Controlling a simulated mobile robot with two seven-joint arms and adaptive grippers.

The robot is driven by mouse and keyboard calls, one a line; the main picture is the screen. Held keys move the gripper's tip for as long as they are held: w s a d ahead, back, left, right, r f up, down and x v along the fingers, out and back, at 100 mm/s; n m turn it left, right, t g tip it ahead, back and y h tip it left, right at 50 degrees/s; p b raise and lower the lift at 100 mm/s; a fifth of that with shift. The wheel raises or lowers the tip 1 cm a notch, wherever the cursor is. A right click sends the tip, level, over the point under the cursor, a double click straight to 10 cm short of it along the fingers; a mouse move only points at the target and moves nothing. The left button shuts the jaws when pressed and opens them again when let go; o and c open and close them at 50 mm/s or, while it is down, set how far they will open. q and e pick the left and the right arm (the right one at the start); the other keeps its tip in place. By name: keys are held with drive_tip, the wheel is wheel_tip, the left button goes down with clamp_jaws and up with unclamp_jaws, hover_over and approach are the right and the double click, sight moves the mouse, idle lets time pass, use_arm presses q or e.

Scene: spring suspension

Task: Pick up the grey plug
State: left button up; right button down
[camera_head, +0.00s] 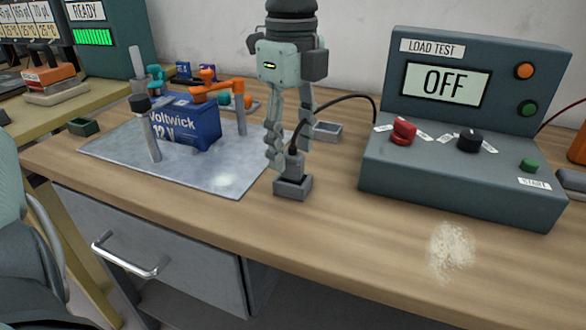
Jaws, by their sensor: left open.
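The grey plug (294,166) stands upright in a small dark grey holder (292,188) on the wooden bench. A black cable runs from its top to the load test box. My left gripper (290,152) points straight down above the holder, with its fingers apart. One finger is to the left of the plug and the other to its right, near its upper part. I cannot tell whether either finger touches it. My right gripper is not in view.
The load test box (470,130), reading OFF, stands to the right. A blue battery (187,124) with orange and teal clamps sits on a grey mat (235,170) with metal posts to the left. A small grey tray (327,131) is behind the gripper. The front right bench is clear except for a pale patch (451,249).

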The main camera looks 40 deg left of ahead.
use_arm(q)
drive_tip(key=shift+f, duration=0.65)
clamp_jaws()
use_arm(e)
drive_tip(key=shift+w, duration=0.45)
use_arm(q)
drive_tip(key=shift+w, duration=0.1)
